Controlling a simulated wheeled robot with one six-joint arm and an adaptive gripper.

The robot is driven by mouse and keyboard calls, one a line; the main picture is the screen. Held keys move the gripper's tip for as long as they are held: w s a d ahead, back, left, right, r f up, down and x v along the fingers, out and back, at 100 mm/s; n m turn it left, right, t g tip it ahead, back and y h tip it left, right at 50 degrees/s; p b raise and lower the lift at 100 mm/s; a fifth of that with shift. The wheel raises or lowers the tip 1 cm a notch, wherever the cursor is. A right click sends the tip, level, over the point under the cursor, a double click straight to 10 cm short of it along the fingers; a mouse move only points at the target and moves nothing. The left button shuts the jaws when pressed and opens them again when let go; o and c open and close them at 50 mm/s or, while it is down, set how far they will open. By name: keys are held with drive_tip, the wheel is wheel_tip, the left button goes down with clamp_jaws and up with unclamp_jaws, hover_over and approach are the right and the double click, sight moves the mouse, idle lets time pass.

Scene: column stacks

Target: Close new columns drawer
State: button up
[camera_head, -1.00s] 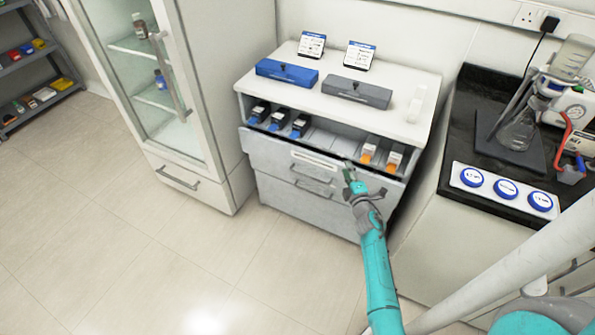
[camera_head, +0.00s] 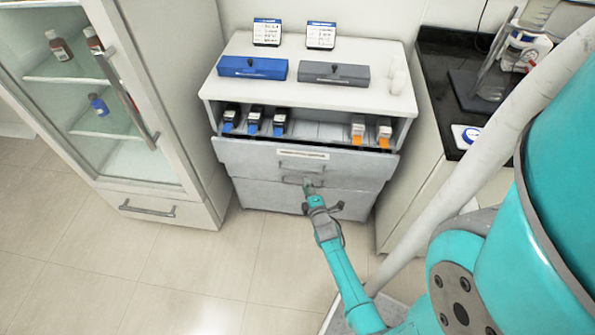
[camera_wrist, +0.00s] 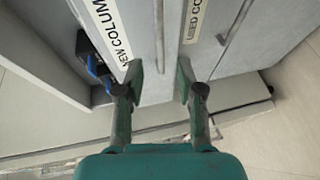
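The new columns drawer (camera_head: 240,154) is the top drawer of the white cabinet, its front standing out from under the countertop. Its lettered label also shows in the wrist view (camera_wrist: 112,30). Blue-ended columns (camera_head: 254,118) and orange-ended columns (camera_head: 383,132) show behind its front. My gripper (camera_head: 309,185) is low in front of the drawer fronts, near the middle. In the wrist view my gripper (camera_wrist: 158,76) is open, its fingers apart, with drawer-front surfaces beyond and between them. I cannot tell whether a finger touches.
The used-columns drawer, with its label (camera_wrist: 195,18), is below. A blue box (camera_head: 252,67) and a grey box (camera_head: 334,74) lie on the countertop. A glass-door cabinet (camera_head: 150,208) stands left and a black bench (camera_head: 440,75) right. The floor in front is clear.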

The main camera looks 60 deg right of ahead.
sight(301, 171)
drive_tip(key=x, duration=0.9)
clamp_jaws()
